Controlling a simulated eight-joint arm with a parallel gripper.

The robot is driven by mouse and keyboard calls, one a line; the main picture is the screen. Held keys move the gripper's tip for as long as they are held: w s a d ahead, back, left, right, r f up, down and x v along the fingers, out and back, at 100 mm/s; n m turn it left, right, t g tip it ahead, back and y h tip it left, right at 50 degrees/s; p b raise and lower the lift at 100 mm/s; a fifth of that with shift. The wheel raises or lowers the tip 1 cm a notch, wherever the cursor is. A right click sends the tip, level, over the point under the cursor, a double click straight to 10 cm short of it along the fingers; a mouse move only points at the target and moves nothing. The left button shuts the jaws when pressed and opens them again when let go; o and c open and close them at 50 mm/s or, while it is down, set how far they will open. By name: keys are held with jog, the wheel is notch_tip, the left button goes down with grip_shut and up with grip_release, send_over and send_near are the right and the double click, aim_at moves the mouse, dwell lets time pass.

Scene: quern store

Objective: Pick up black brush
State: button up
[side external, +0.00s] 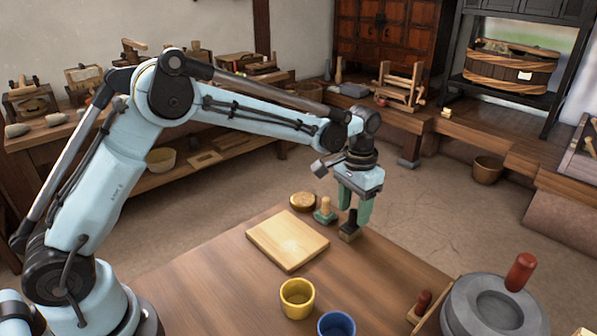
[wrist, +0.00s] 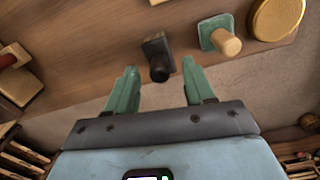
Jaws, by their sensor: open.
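The black brush (side external: 348,232) stands upright near the far edge of the wooden table, its black handle up and its block base on the tabletop. In the wrist view the brush (wrist: 158,58) sits ahead of the fingertips, in line with the gap between them. My gripper (side external: 355,210) points down over the brush, its green fingers apart, with the brush handle between or close beside their tips. In the wrist view my gripper (wrist: 160,68) is open with nothing clamped. Contact between fingers and handle cannot be made out.
A green-based brush with a wooden handle (side external: 325,211) stands close left of the black brush. A round wooden piece (side external: 303,201) and a pale board (side external: 287,240) lie nearby. A yellow cup (side external: 297,298), a blue cup (side external: 337,324) and a stone quern (side external: 462,315) are nearer the camera.

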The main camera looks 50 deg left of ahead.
jog(key=shift+f, duration=0.95)
grip_shut()
jog(key=shift+r, duration=0.1)
jog(key=shift+r, duration=0.5)
notch_tip(320, 180, up, 2)
jog(key=shift+r, duration=0.25)
jog(key=s+d+r, duration=0.7)
jog(key=d, duration=0.2)
jog(key=shift+s+r, duration=0.2)
jog(key=shift+s, duration=0.05)
